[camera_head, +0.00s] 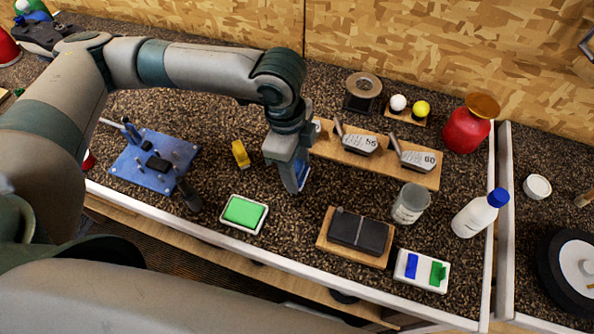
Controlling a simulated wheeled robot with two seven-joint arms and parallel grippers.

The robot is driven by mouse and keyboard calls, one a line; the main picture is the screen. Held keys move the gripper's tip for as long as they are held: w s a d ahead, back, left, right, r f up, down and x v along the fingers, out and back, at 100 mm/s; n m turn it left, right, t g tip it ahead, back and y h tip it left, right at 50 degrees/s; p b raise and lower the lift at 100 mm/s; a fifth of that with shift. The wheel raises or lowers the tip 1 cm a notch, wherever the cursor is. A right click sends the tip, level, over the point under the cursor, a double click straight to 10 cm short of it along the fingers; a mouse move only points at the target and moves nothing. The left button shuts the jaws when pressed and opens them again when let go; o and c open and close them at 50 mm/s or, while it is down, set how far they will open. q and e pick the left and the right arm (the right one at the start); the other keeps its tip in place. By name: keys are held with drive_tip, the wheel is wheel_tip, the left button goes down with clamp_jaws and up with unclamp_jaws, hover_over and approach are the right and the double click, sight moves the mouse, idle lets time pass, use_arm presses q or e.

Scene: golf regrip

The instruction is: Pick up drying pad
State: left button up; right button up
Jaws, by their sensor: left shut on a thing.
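My left gripper (296,185) points down over the middle of the counter. It is shut on a small blue piece (301,176), mostly hidden by the fingers; I cannot tell whether this is the drying pad. A green pad (243,212) lies in a white-rimmed tray (225,222), left of and nearer than the gripper. A white holder (405,273) at the front right carries a blue piece (411,266) and a green piece (438,273). My right gripper is not in view.
A blue fixture plate (143,178) and a yellow block (240,153) stand to the left. A wooden rack (325,145) with club heads is behind right. A dark block (358,234), a grey can (410,203) and a white bottle (474,218) stand at the right.

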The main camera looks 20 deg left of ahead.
use_arm(q)
wheel_tip(320, 180, up, 3)
drive_tip(key=shift+s+d+f+b, duration=0.1)
drive_tip(key=shift+d+f+b, duration=0.1)
drive_tip(key=shift+b, duration=0.2)
drive_tip(key=s+d+r+b, duration=0.2)
drive_tip(key=s+d+r, duration=0.4)
drive_tip(key=s+d, duration=0.1)
drive_tip(key=shift+s+d+r, duration=0.35)
drive_tip(key=shift+s+r, duration=0.05)
drive_tip(key=shift+s, duration=0.25)
drive_tip(key=o, duration=0.3)
drive_tip(key=shift+c, duration=1)
drive_tip(key=shift+s, duration=0.1)
